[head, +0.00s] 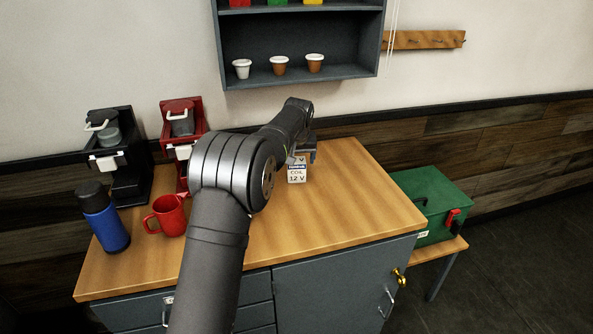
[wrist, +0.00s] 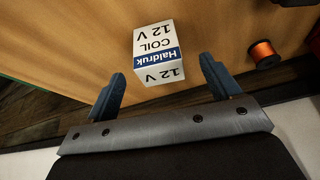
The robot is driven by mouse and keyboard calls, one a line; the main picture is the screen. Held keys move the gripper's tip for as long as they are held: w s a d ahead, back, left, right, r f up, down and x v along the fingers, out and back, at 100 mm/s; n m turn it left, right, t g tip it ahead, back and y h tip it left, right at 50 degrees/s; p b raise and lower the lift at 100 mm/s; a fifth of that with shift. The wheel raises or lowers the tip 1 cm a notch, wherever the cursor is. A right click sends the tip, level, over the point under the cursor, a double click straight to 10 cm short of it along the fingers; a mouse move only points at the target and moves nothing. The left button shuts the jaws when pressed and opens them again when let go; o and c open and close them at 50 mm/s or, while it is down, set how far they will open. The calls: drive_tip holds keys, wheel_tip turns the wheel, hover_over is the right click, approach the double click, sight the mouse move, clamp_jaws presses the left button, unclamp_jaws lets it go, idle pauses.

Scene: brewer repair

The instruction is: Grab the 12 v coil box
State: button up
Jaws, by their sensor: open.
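The 12 V coil box (head: 297,173) is a small white box with a blue band and the words COIL 12 V. It stands on the wooden worktop, partly covered by my arm in the head view. In the wrist view the box (wrist: 158,52) appears upside down, just beyond my fingertips and roughly centred between them. My gripper (wrist: 160,83) is open and empty, its two blue-grey fingers apart. In the head view my gripper (head: 312,150) is behind and above the box, mostly hidden by my arm.
A copper-coloured spool (wrist: 264,54) lies near the box. A black brewer (head: 128,180), a red brewer (head: 168,115), a red mug (head: 168,216) and a blue flask (head: 105,228) stand left. A shelf (head: 300,78) hangs above. The worktop's right side (head: 360,205) is clear.

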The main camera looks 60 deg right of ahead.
sight(297, 170)
drive_tip(key=x, duration=0.8)
drive_tip(key=shift+d, duration=0.35)
drive_tip(key=c, duration=1.1)
drive_tip(key=shift+c, duration=0.4)
drive_tip(key=shift+r, duration=0.1)
